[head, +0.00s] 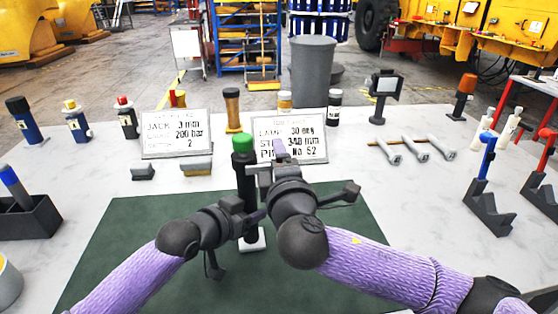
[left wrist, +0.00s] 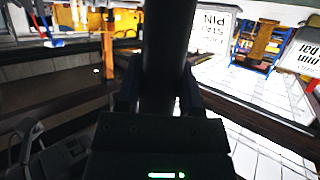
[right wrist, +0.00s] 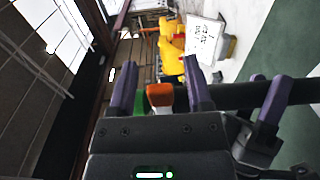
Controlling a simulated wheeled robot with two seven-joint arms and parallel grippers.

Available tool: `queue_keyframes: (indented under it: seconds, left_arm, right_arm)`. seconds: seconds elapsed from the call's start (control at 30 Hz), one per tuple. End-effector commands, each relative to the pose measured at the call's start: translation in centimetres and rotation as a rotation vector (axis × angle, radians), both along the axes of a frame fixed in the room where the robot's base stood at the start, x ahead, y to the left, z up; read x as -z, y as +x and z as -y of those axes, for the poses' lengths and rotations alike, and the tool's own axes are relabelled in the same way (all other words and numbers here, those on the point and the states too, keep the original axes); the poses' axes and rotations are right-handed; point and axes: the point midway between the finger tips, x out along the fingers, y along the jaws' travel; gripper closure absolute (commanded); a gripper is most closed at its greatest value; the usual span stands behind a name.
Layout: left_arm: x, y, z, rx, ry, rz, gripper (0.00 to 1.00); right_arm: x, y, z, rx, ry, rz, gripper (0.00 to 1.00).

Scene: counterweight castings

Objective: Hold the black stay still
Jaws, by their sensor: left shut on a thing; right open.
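The black stay (head: 245,180) stands upright on the green mat (head: 130,235), with a green cap (head: 242,142) on top and a white foot (head: 253,241) at its base. My left gripper (head: 250,214) is shut on its lower shaft. In the left wrist view the dark shaft (left wrist: 168,45) runs between the fingers. My right gripper (head: 266,160) is open at the upper end, just below the cap. In the right wrist view the green cap (right wrist: 138,103) is partly hidden by the gripper body. Whether the right fingers touch the stay I cannot tell.
Two lettered signs (head: 176,134) (head: 290,136) stand behind the mat. Several bottles (head: 77,122) line the back left. Grey rods (head: 410,148) and a blue-handled stand (head: 487,195) are at right. A dark box (head: 28,218) is at left. The mat's front is clear between my arms.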

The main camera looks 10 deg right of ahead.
Motion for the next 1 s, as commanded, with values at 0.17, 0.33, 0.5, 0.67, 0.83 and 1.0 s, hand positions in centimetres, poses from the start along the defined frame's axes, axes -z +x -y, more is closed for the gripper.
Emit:
queue_keyframes:
  seconds: [0.17, 0.33, 0.5, 0.67, 0.83, 1.0]
  left_arm:
    - [-0.1, 0.0, 0.0, 0.000, -0.002, 0.002, 1.00]
    - [-0.1, 0.0, 0.0, 0.000, -0.002, 0.002, 1.00]
    - [-0.1, 0.0, 0.0, 0.000, -0.002, 0.002, 1.00]
    - [-0.1, 0.0, 0.0, 0.000, -0.002, 0.002, 1.00]
    - [-0.1, 0.0, 0.0, 0.000, -0.002, 0.002, 1.00]
    - [-0.1, 0.0, 0.0, 0.000, -0.002, 0.002, 0.50]
  right_arm:
    - [0.1, -1.7, 0.0, -0.003, 0.002, -0.002, 0.35]
    - [0.1, -6.5, 0.3, -0.003, 0.004, -0.003, 0.35]
    - [0.2, -10.4, 0.4, -0.003, 0.002, -0.003, 0.35]
    - [0.0, -11.9, 0.5, -0.001, 0.001, 0.000, 0.35]
    - [0.0, -12.0, 0.6, 0.001, 0.000, 0.000, 0.35]
    - [0.1, -11.9, 0.5, 0.000, 0.000, 0.000, 0.35]
